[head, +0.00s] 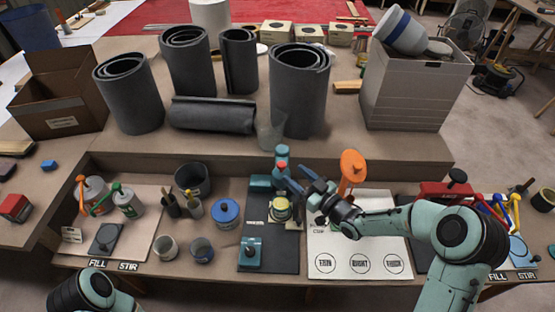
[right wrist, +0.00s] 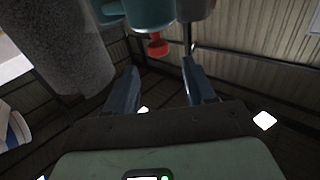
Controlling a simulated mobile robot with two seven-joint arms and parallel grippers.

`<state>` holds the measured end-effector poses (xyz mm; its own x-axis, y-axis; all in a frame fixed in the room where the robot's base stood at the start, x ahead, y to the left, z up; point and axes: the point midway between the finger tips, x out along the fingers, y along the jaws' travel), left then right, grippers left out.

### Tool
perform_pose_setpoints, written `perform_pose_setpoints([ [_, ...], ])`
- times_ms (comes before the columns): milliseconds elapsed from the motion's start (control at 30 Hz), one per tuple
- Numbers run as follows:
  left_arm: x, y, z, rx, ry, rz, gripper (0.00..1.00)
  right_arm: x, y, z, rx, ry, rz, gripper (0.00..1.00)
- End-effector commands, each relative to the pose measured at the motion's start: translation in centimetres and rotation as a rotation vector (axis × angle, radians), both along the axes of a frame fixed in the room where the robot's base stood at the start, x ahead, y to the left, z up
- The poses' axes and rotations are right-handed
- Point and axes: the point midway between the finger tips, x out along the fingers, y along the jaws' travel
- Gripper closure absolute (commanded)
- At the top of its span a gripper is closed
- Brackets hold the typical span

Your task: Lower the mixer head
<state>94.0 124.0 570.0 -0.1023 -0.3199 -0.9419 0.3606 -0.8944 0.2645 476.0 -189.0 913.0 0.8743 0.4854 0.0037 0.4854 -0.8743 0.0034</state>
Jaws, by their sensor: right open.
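The mixer has a teal head (head: 282,154) with a red knob (head: 282,165), above a teal base part (head: 260,184) at the back of a dark board. A can with a yellow band (head: 281,211) stands on the board below the head. My right gripper (head: 295,177) is open at the head, its blue fingers near the red knob. In the right wrist view the teal head (right wrist: 150,12) and red knob (right wrist: 157,46) are beyond the open, empty fingers (right wrist: 160,88). The knob appears between them, not gripped. My left arm shows at bottom left; its gripper is out of view.
A white mat (head: 345,248) with marked circles lies right of the dark board (head: 285,258). An orange-topped item (head: 352,168) stands close behind my right arm. A blue-lidded tin (head: 227,213) and cups are left.

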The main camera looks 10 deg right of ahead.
Motion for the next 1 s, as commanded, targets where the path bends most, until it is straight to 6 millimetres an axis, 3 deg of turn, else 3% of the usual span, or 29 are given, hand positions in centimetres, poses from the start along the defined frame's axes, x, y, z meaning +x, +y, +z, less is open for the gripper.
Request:
perform_pose_setpoints([
  [200, 0.4, 0.0, 0.9, 0.000, -0.005, -0.001, 1.00, 4.3, 2.4, 0.1, 0.003, 0.001, 0.001, 0.46],
  [400, 0.6, 0.0, 1.5, 0.000, -0.007, -0.001, 1.00, 6.9, 3.8, 0.1, 0.002, 0.001, 0.000, 0.46],
  [867, 0.7, 0.0, 1.6, -0.001, -0.008, 0.000, 1.00, 7.9, 4.4, -0.1, 0.000, 0.004, -0.001, 0.46],
  [1000, 0.7, 0.0, 1.6, -0.001, -0.008, 0.000, 1.00, 7.9, 4.4, -0.1, 0.000, 0.004, -0.001, 0.92],
])
